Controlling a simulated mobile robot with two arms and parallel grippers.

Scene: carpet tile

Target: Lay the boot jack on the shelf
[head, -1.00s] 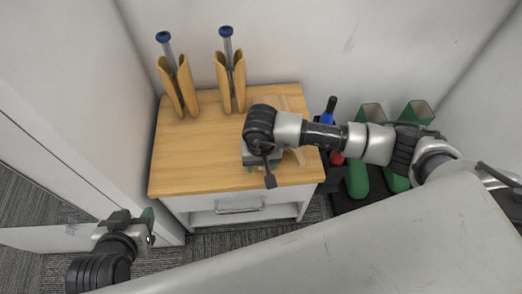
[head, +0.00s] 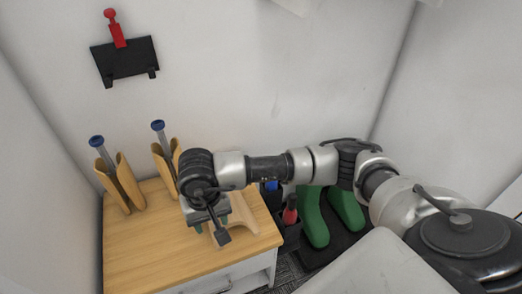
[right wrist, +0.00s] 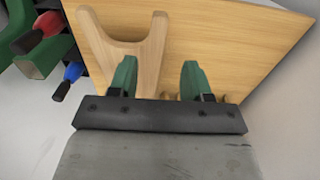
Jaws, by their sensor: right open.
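The boot jack (head: 242,211) is a pale wooden piece with a forked end, lying flat on the wooden cabinet top (head: 150,250). In the right wrist view the boot jack (right wrist: 146,55) shows its fork at upper left, and its stem runs down towards my gripper. My right gripper (right wrist: 158,78) is open, with its two green fingers apart. The stem appears between the fingers, closer to the left one; I cannot tell the height gap. In the head view my right gripper (head: 212,224) is over the boot jack and hides part of it. My left gripper is out of view.
Two wooden boot trees (head: 118,184) with blue knobs stand at the back left of the cabinet. A black wall rack (head: 126,60) holds a red-handled item. Green boots (head: 314,218) and a holder with red and blue handles stand right of the cabinet. The cabinet's front left top is clear.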

